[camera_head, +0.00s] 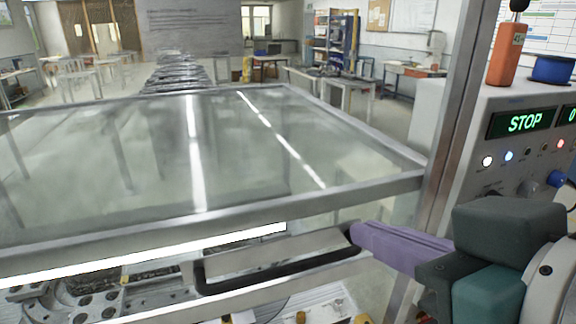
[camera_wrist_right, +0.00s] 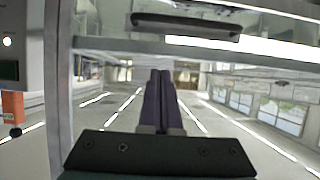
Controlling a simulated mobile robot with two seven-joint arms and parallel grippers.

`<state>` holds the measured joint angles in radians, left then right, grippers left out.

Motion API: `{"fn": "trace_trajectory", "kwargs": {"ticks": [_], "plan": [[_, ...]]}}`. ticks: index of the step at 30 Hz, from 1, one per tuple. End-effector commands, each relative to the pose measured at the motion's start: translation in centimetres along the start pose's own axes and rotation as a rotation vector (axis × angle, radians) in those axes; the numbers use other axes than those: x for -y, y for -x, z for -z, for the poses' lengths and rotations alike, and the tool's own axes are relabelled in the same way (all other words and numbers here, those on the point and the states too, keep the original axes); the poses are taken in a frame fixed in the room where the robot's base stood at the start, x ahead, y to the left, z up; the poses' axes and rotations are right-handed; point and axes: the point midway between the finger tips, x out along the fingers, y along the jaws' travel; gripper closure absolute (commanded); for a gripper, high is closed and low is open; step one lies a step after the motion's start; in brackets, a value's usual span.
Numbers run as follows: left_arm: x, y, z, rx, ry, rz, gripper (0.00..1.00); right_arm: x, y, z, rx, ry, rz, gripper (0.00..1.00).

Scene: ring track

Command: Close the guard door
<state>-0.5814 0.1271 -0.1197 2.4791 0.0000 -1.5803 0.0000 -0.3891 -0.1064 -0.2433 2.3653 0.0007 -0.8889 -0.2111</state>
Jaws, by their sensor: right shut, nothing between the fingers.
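The guard door (camera_head: 255,205) is a clear panel in a grey metal frame. In the head view it lies sloped, nearly flat, across the left and middle, above the machine bed. A dark bar handle (camera_head: 285,271) runs along its front lower edge; it also shows at the top of the right wrist view (camera_wrist_right: 185,27). My right gripper (camera_head: 358,235) has purple fingers pressed together, with nothing between them. Its tips are close to the handle's right end; I cannot tell whether they touch. The fingers also show in the right wrist view (camera_wrist_right: 159,80). My left gripper is not in view.
A metal post (camera_head: 458,95) stands at the door's right. Beyond it is a control panel (camera_head: 535,90) with a green STOP display, an orange block (camera_head: 507,55) and a blue spool (camera_head: 552,69). Metal parts (camera_head: 90,300) lie on the bed below. Desks stand in the room behind.

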Motion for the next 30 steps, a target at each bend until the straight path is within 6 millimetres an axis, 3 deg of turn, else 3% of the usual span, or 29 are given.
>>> {"fn": "trace_trajectory", "kwargs": {"ticks": [15,22,30], "plan": [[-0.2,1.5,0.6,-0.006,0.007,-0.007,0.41,0.0,-8.8,-0.1,0.006,-0.001,0.001,1.00],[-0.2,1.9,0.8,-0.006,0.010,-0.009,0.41,0.0,-9.3,-3.3,0.007,0.000,0.001,1.00],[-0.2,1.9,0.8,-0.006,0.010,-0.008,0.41,-0.1,-9.4,-4.0,0.003,0.000,-0.001,1.00]]}}
